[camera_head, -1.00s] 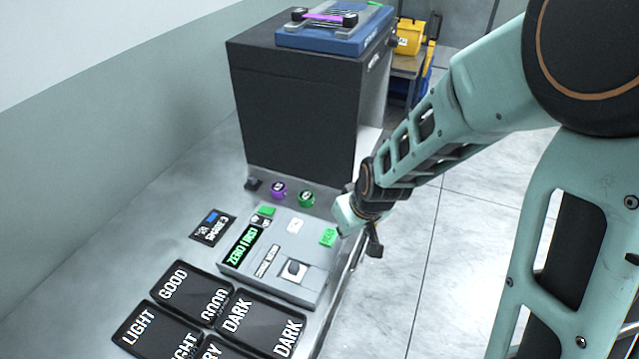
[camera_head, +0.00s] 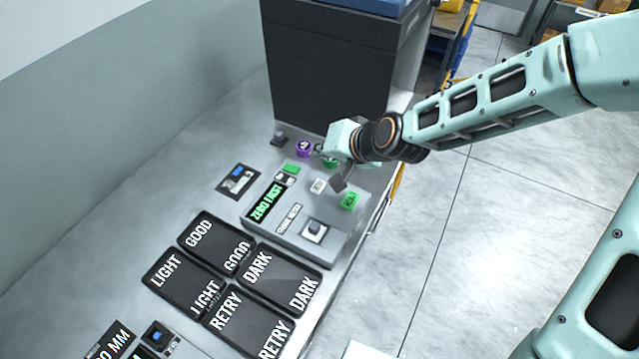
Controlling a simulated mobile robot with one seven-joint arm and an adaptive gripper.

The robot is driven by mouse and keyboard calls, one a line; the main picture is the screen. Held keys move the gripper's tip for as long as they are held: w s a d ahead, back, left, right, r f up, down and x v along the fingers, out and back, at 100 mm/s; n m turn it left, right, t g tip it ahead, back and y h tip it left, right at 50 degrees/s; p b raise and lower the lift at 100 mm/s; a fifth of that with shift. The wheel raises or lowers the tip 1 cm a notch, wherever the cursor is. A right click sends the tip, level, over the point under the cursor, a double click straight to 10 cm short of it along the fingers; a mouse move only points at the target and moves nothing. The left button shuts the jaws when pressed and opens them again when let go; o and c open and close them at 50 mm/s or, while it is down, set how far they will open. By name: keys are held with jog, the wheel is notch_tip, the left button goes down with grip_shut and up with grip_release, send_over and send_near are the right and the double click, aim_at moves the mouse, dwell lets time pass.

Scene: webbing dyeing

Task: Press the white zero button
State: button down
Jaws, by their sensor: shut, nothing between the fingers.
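The grey instrument box (camera_head: 283,232) sits on the bench, with a green-lit display (camera_head: 267,202) reading "ZERO FIRST". A small white button (camera_head: 318,186) with markings too small to read is on its top face, left of a green button (camera_head: 350,201). My gripper (camera_head: 339,185) is shut and empty, its dark fingers pointing down just right of the white button. It appears above the box's top; whether it touches anything cannot be told. The white button is in plain view.
A tall dark cabinet (camera_head: 325,70) stands behind the box. Purple (camera_head: 304,148) and green (camera_head: 331,162) round items stand behind it, the green partly hidden by my gripper. Black trays (camera_head: 182,271) marked GOOD, LIGHT, DARK and RETRY lie in front. A small dark card (camera_head: 238,181) lies left.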

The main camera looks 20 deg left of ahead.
aim_at(320, 187)
jog(key=shift+f, duration=0.1)
notch_tip(320, 187, down, 9)
jog(key=b, duration=0.7)
jog(key=shift+b, duration=0.3)
dwell(0.9)
jog(key=shift+f+b, duration=0.25)
jog(key=shift+b, duration=0.1)
jog(key=shift+f+b, duration=0.4)
jog(key=shift+f, duration=0.1)
dwell(0.6)
jog(key=shift+r, duration=0.1)
jog(key=shift+r+p, duration=0.75)
jog(key=shift+r, duration=0.05)
